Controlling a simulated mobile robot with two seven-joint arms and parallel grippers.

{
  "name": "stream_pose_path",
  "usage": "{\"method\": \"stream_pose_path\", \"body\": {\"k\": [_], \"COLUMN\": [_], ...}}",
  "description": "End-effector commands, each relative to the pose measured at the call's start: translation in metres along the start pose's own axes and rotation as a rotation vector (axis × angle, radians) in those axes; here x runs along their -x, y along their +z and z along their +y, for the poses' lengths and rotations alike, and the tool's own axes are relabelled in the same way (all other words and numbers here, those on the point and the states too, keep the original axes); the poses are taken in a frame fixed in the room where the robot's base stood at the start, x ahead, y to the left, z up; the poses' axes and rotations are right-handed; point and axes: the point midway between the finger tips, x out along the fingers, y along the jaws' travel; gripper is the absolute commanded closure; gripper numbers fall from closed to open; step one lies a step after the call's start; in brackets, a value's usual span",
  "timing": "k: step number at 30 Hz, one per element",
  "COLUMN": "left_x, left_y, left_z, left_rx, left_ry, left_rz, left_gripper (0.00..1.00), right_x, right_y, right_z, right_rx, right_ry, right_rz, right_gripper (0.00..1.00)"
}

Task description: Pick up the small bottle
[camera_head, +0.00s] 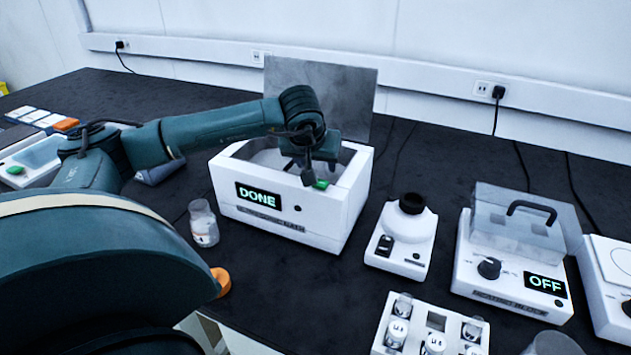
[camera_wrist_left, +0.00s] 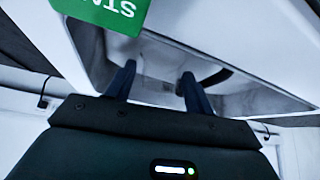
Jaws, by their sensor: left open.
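A small clear bottle (camera_head: 203,222) with a white label stands upright on the dark bench, left of a white box-shaped device (camera_head: 280,222) whose display reads DONE. Several small vials with white labels, such as one vial (camera_head: 397,332), stand in a white rack (camera_head: 378,345) at the front. I cannot tell which of these the task means. My left gripper (camera_head: 318,175) is over the open top of the white device, apart from the bottle. In the left wrist view its two fingers (camera_wrist_left: 157,82) are spread, with no object seen between them. My right gripper is not in view.
The device's raised grey lid (camera_head: 340,95) stands behind my gripper. A green START button (camera_wrist_left: 108,12) is close to the fingers. A white mixer with a black cup (camera_head: 412,203) and a lidded device reading OFF (camera_head: 510,285) stand to the right. Dark bench lies clear between them.

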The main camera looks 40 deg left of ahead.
Motion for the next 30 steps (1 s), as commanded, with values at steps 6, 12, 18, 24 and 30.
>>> {"method": "stream_pose_path", "body": {"k": [6,12,18,24,30], "left_x": [0.0003,0.0,-0.001,-0.0015,0.0004], "left_y": [0.0,0.0008,0.0023,0.0033,0.0026], "left_z": [-0.0001,-0.0001,-0.0001,-0.0001,0.0], "left_rx": [0.0,0.0,-0.002,-0.002,-0.003], "left_ry": [0.0,-0.001,-0.002,-0.002,-0.003], "left_rz": [0.0,-0.002,-0.007,-0.009,-0.012], "left_gripper": [0.6,0.77,0.93,1.0,1.0], "right_x": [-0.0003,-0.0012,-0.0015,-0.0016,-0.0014], "right_y": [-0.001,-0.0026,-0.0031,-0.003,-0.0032], "right_z": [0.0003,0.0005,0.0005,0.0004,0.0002], "right_rx": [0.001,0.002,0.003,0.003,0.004], "right_ry": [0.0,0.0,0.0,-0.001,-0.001], "right_rz": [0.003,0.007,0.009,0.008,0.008], "right_gripper": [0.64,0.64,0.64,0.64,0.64]}}
